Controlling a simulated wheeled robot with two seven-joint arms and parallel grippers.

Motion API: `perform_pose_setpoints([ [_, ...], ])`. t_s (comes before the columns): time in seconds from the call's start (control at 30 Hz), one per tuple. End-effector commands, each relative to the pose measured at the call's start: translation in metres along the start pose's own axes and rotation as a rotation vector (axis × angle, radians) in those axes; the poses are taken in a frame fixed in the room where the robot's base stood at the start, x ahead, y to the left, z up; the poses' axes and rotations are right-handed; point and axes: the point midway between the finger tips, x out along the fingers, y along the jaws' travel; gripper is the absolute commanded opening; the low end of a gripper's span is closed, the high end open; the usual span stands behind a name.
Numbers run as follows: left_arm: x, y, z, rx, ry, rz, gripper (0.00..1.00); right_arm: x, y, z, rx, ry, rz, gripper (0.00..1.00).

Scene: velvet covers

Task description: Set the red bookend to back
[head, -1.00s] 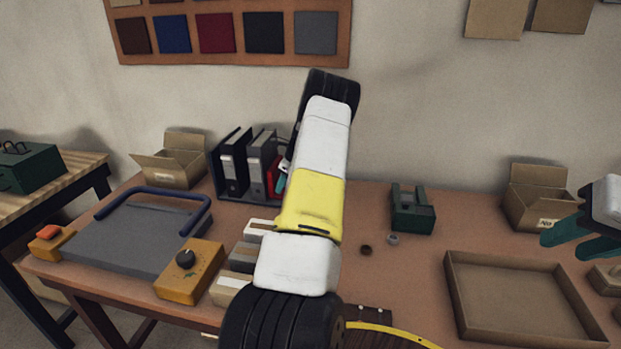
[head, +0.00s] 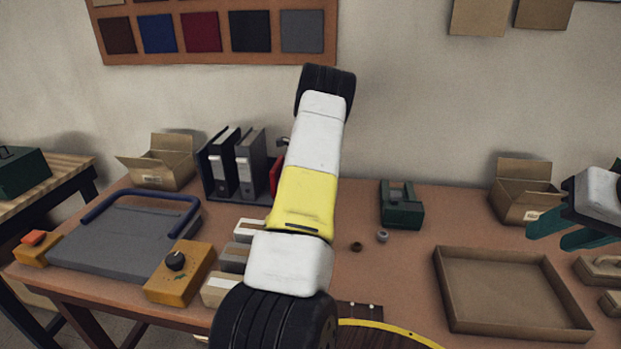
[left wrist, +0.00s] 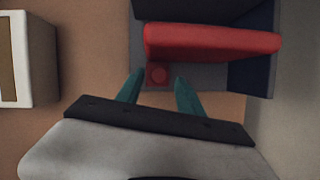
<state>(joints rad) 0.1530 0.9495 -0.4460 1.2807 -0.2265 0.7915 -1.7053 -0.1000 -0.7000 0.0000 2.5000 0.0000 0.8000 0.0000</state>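The red bookend (head: 275,174) stands in the dark rack (head: 208,182), right of the binders; my left arm partly covers it in the head view. The head view hides this gripper behind my arm. My right gripper (head: 546,238) is open and empty at the far right, above the table.
A black binder (head: 224,162) and a grey binder (head: 251,163) stand in the rack. An open carton (head: 166,165) is left of it. A green device (head: 401,207) and a shallow tray (head: 447,300) lie to the right. The tabletop between rack and green device is mostly clear.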

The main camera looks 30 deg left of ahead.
Motion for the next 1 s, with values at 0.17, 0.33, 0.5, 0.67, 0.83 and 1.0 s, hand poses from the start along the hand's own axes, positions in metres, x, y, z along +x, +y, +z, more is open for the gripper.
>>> perform_pose_setpoints([
  [0.17, 0.001, 0.001, 0.002, -0.002, -0.002, 0.002, 0.46, 0.0, 0.0, 0.0, 0.0, 0.0, 0.0, 0.36],
  [0.33, -0.001, 0.001, 0.003, -0.002, -0.003, 0.002, 0.46, 0.0, 0.0, 0.0, 0.0, 0.0, 0.0, 0.36],
  [0.5, -0.023, 0.0, 0.003, -0.002, -0.003, -0.002, 0.46, 0.0, 0.0, 0.0, 0.0, 0.0, 0.0, 0.36],
  [0.67, -0.051, 0.0, 0.002, -0.002, -0.002, -0.001, 0.46, 0.0, 0.0, 0.0, 0.0, 0.0, 0.0, 0.36],
  [0.83, -0.072, 0.0, 0.002, -0.001, -0.002, 0.0, 0.46, 0.0, 0.0, 0.0, 0.0, 0.0, 0.0, 0.36],
  [1.0, -0.077, 0.001, 0.001, -0.002, -0.002, 0.001, 0.46, 0.0, 0.0, 0.0, 0.0, 0.0, 0.0, 0.36],
])
